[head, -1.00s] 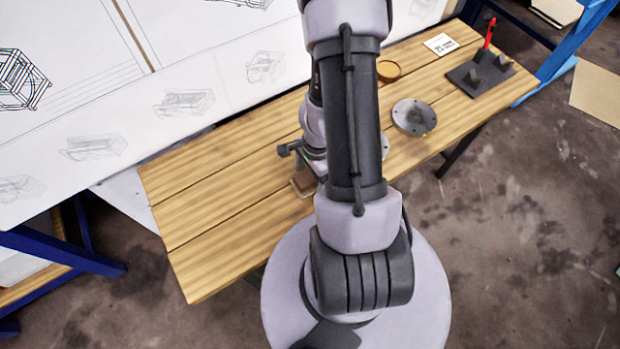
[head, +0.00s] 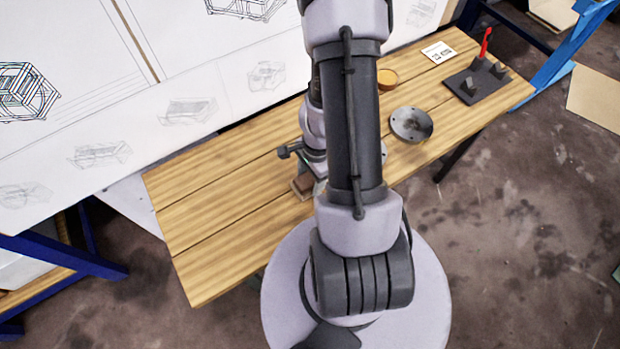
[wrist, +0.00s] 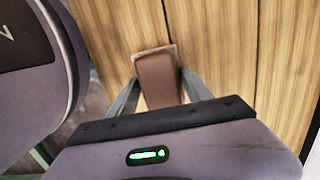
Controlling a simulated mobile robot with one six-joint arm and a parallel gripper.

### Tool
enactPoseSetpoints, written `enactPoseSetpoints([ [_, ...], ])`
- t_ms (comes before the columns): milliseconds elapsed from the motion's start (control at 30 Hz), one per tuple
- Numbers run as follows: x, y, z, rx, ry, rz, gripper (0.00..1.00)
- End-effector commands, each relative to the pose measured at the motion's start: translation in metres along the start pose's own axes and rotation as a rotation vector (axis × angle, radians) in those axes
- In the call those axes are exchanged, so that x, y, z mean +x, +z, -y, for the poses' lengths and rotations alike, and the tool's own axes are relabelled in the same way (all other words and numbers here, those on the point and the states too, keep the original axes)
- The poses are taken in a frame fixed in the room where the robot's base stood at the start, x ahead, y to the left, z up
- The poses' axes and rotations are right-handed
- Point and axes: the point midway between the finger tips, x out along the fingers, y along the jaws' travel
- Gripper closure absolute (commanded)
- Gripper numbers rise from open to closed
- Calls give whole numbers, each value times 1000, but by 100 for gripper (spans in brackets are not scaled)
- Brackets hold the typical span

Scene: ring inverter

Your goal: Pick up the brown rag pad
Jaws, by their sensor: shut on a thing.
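The brown rag pad (wrist: 158,80) is a small brown block on a thin paler base, seen from above in the wrist view. My gripper (wrist: 158,88) has one grey finger on each side of it and is shut on it. In the head view the pad (head: 301,187) shows only in part at the left of my arm, over the wooden table (head: 220,230). My gripper's fingers are hidden behind my arm there. I cannot tell whether the pad touches the table.
Right of my arm, a round grey metal disc (head: 411,124) lies on the table, with another disc partly hidden behind my arm. The table's left part is clear.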

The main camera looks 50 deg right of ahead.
Motion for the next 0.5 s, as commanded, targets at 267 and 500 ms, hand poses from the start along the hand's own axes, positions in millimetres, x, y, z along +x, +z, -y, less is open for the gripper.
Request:
enactPoseSetpoints([
  [267,-16,-22,-41,7,0,1,91],
  [500,-29,-54,-101,9,-1,0,91],
])
